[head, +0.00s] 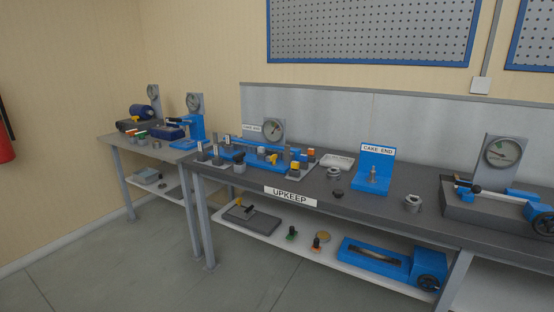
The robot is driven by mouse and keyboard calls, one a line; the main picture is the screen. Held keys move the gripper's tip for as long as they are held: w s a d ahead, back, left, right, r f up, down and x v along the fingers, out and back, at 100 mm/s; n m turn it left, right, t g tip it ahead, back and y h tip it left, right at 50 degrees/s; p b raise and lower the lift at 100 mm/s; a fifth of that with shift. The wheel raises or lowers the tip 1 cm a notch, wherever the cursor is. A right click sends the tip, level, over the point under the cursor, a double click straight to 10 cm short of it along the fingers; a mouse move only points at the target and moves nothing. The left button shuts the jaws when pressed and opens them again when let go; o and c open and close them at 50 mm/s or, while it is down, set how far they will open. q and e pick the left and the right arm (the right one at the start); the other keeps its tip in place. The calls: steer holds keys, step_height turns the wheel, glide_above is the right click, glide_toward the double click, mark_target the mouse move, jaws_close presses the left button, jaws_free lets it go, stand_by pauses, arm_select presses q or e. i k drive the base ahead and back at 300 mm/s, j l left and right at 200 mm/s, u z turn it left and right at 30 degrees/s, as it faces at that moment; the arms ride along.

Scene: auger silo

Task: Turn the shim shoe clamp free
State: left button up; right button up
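I cannot tell for sure which part is the shim shoe clamp; no label names it. A blue fixture (262,155) with a yellow knob (295,165) and small coloured blocks lies on the long workbench (325,198), left of its middle. A dial gauge (272,131) stands behind it. At the right, a grey block machine (485,212) carries a rod, a blue end piece and a black handwheel (543,223), with another dial gauge (502,151) behind. Neither of my grippers is in view.
A blue stand (373,168) labelled CAKE END, a white tray (338,162) and metal rings (412,203) are on the bench. The lower shelf (285,233) holds a blue vise-like unit (375,260). A second bench (150,147) stands left. The floor in front is clear.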

mark_target(272, 158)
steer(key=i+j+z, duration=0.2)
steer(key=i, duration=0.35)
steer(key=i+j+z, duration=0.2)
steer(key=i, duration=0.3)
steer(key=i+j+z, duration=0.2)
steer(key=i, duration=0.35)
